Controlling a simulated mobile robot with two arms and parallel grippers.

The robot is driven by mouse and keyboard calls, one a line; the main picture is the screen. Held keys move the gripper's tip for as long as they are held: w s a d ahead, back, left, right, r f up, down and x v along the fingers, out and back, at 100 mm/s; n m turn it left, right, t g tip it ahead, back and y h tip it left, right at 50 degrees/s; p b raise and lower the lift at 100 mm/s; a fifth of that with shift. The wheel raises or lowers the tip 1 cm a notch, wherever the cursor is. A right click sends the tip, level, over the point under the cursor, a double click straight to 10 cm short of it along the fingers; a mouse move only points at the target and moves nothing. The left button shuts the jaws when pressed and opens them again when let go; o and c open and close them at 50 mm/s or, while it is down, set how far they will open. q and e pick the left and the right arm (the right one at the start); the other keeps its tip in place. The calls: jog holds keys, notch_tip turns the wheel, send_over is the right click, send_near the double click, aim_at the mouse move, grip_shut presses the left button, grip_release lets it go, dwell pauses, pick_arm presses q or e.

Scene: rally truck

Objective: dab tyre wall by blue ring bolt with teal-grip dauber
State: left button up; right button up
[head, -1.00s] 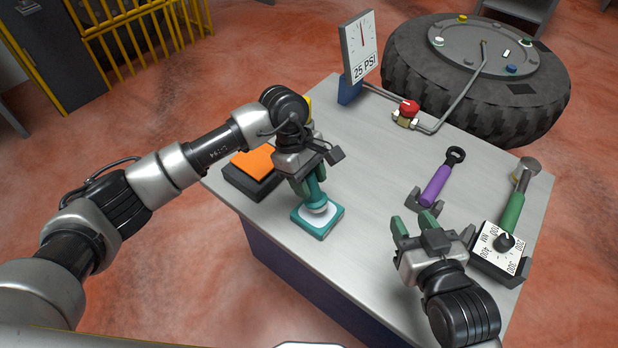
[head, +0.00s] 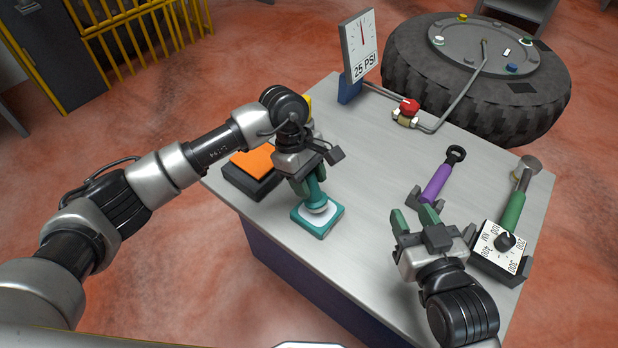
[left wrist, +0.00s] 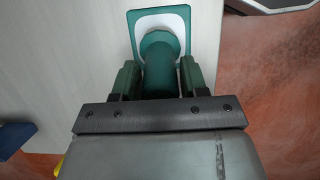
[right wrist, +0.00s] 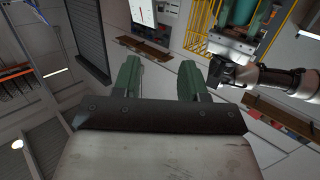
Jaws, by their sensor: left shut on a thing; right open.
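The teal-grip dauber (head: 317,197) stands upright over a teal tray (head: 299,222) with a white pad. My left gripper (head: 308,182) is shut on its grip. In the left wrist view the dauber (left wrist: 158,65) is between the fingers, with the tray (left wrist: 186,14) beyond it; contact with the pad cannot be told. My right gripper (head: 413,215) is open and empty above the table's front right part; its fingers (right wrist: 160,82) are apart in the right wrist view. The blue ring bolt (head: 512,69) is on the hub of the tyre (head: 420,85), near a dark patch (head: 522,88) on its wall.
The table's middle is clear.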

aim_at(312, 174)
pick_arm(q)
jog(key=shift+f+b, duration=0.4)
pick_arm(e)
jog(key=shift+w+a+r+t+y, duration=0.1)
jog(key=shift+a+r+t+y, duration=0.1)
jog(key=shift+r+t, duration=0.35)
jog(key=shift+w+a+r+t+y, duration=0.1)
jog(key=shift+r+t+y, duration=0.1)
jog(key=shift+r+t, duration=0.35)
dwell(0.5)
dwell(0.4)
pick_arm(q)
jog(key=shift+r+p, duration=0.4)
jog(key=shift+r, duration=0.35)
jog(key=shift+r+p, duration=0.55)
jog(key=shift+r, duration=0.55)
jog(key=shift+r+p, duration=0.35)
jog(key=shift+r, duration=0.45)
jog(key=shift+r+p, duration=0.35)
jog(key=shift+r, duration=0.45)
pick_arm(e)
jog(key=s+d+f+g+h, duration=0.2)
jog(key=s+f+g, duration=0.3)
jog(key=f+g, duration=0.3)
jog(key=shift+s+d+f+g+h, duration=0.2)
jog(key=shift+d+f+g+h, duration=0.2)
jog(key=shift+d+g, duration=0.15)
